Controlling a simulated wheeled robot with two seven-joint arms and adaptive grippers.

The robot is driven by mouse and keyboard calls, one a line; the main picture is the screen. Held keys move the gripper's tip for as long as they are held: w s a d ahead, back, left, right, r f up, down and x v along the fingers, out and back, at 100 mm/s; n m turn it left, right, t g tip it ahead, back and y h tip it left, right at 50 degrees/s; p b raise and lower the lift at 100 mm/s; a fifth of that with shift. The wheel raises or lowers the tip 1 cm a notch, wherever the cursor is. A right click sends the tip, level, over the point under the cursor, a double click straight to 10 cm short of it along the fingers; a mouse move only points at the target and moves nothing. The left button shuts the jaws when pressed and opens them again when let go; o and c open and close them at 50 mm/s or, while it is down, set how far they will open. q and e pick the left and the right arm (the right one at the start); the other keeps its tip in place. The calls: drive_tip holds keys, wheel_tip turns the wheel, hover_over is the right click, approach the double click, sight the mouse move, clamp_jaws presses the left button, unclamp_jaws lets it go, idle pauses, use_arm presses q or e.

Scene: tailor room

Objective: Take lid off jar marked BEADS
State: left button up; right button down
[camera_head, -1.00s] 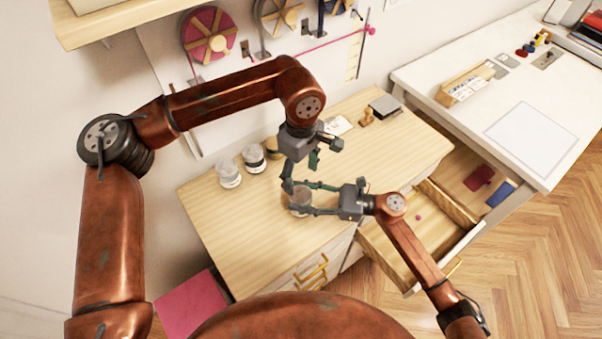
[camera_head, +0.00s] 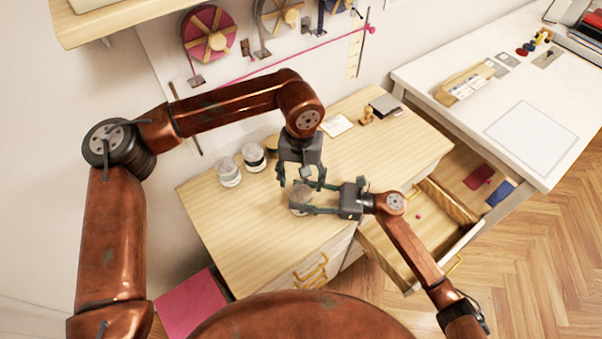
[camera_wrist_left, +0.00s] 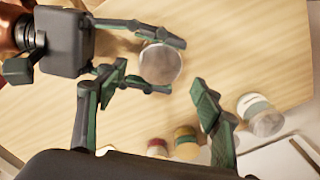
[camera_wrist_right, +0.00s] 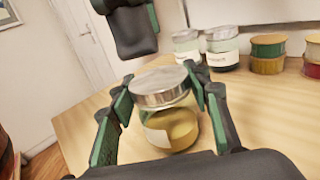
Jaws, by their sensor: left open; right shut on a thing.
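My right gripper (camera_wrist_right: 163,98) is shut around a glass jar (camera_wrist_right: 172,128) with yellowish contents, standing on the wooden cabinet top. Its flat grey metal lid (camera_wrist_right: 160,86) is on; a pale label shows, but I cannot read it. In the left wrist view, the lid (camera_wrist_left: 160,64) is seen from above between the right gripper's fingers. My left gripper (camera_head: 302,180) is open and points down close above the jar; it also shows in the left wrist view (camera_wrist_left: 155,95), with its fingers apart and the lid beyond them, not gripped.
Two other lidded jars (camera_head: 229,173) (camera_head: 254,157) stand at the back left of the cabinet top (camera_head: 230,215). Coloured spools (camera_wrist_right: 268,52) stand beside them. An open drawer (camera_head: 410,240) juts out at the right. The front left of the top is clear.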

sight(301, 193)
use_arm(q)
drive_tip(key=shift+f, duration=2.35)
drive_tip(key=shift+c, duration=0.5)
drive_tip(key=c, duration=1.1)
drive_tip(key=n, duration=0.3)
drive_tip(key=shift+c, duration=0.2)
drive_tip(key=o, duration=1.3)
drive_tip(key=shift+r, duration=0.15)
